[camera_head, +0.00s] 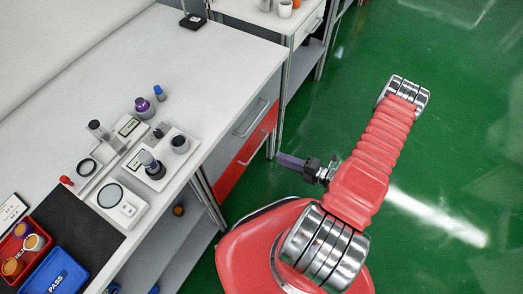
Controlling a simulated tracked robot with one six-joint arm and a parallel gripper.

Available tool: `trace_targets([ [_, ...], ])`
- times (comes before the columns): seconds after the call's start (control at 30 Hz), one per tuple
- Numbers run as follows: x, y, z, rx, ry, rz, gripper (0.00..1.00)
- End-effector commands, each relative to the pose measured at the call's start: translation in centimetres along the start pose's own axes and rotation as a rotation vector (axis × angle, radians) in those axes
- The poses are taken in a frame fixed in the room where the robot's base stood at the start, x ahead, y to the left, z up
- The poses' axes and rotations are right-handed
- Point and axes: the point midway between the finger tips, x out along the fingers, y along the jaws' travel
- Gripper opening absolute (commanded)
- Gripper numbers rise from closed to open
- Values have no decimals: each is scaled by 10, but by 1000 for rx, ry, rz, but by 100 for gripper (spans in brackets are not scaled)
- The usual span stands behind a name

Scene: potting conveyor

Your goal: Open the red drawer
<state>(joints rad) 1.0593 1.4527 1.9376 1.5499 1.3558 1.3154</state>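The red drawer (233,175) is in the front of the white workbench, below a grey drawer (247,117). Its red front looks flush with the bench, and a pale bar handle (252,149) runs along it. My gripper (284,160) is to the right of the red drawer, with its dark fingers pointing left toward the handle. A gap of green floor shows between the fingertips and the drawer front. The fingers are seen edge-on and small, so their opening cannot be made out. Nothing shows held in them.
The bench top (215,70) carries instruments, bottles and a black mat (78,228) with red and blue trays. An open shelf (180,240) is left of the drawers. Another drawer unit (305,35) stands behind. The green floor (450,120) is clear on the right.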

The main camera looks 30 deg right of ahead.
Motion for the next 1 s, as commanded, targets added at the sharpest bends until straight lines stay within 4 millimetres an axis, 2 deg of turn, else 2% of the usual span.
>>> trace_targets([
  [0.8,90,0,-1,-1,3,0,28],
  [1.0,107,0,0,0,1,0,28],
])
